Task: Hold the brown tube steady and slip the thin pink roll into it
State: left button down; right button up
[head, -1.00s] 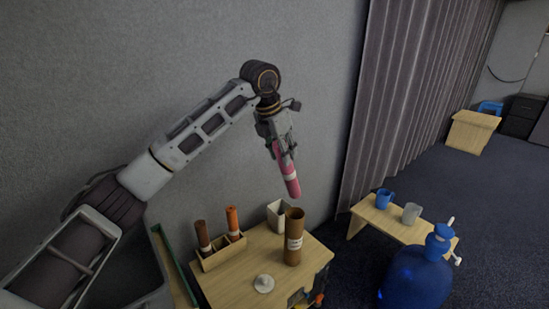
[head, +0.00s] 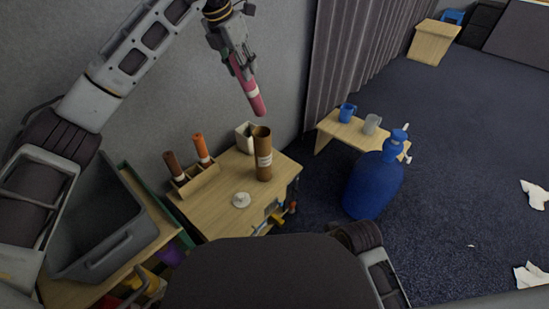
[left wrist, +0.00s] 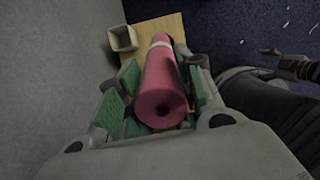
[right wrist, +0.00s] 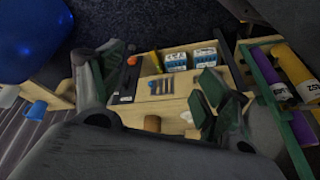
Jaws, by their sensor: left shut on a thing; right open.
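The brown tube (head: 264,165) stands upright on the small wooden table, with a pale label on its side. In the right wrist view a brown round end (right wrist: 152,123), perhaps the tube's top, shows between and below the fingers. My left gripper (head: 237,64) is shut on the thin pink roll (head: 254,98), which has a pale band. The roll hangs slightly tilted, its lower end just above the tube's top and apart from it. In the left wrist view the roll (left wrist: 163,82) lies between the green pads and hides what is beyond. My right gripper (right wrist: 155,88) is open and empty.
A wooden rack (head: 196,182) holds a dark brown roll (head: 173,166) and an orange roll (head: 201,148). A white square container (head: 244,138) stands behind the tube, and a white knobbed disc (head: 241,200) lies in front. A grey bin (head: 100,235) is at left; a blue bottle (head: 373,187) is at right.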

jog(key=w+a+r+n+t, duration=0.2)
jog(key=w+r+t, duration=0.1)
jog(key=w+r, duration=0.85)
jog(key=w+d+r+n+t+h, duration=0.1)
jog(key=w+d+n+t+h, duration=0.2)
jog(key=w, duration=0.6)
jog(key=w+d+r+n+t+h, duration=0.2)
jog(key=w+d+t+h, duration=0.15)
jog(key=w, duration=0.45)
jog(key=n+t+y, duration=0.3)
jog(key=n+y, duration=1)
jog(key=n, duration=1.8)
send_near(267, 153)
jog(key=w, duration=0.3)
jog(key=w+a+r, duration=0.1)
jog(key=shift+w, duration=0.15)
jog(key=shift+a+f+n+g+y, duration=0.2)
jog(key=shift+f+n+g+y, duration=0.1)
jog(key=shift+g+y, duration=0.05)
jog(key=shift+n, duration=0.3)
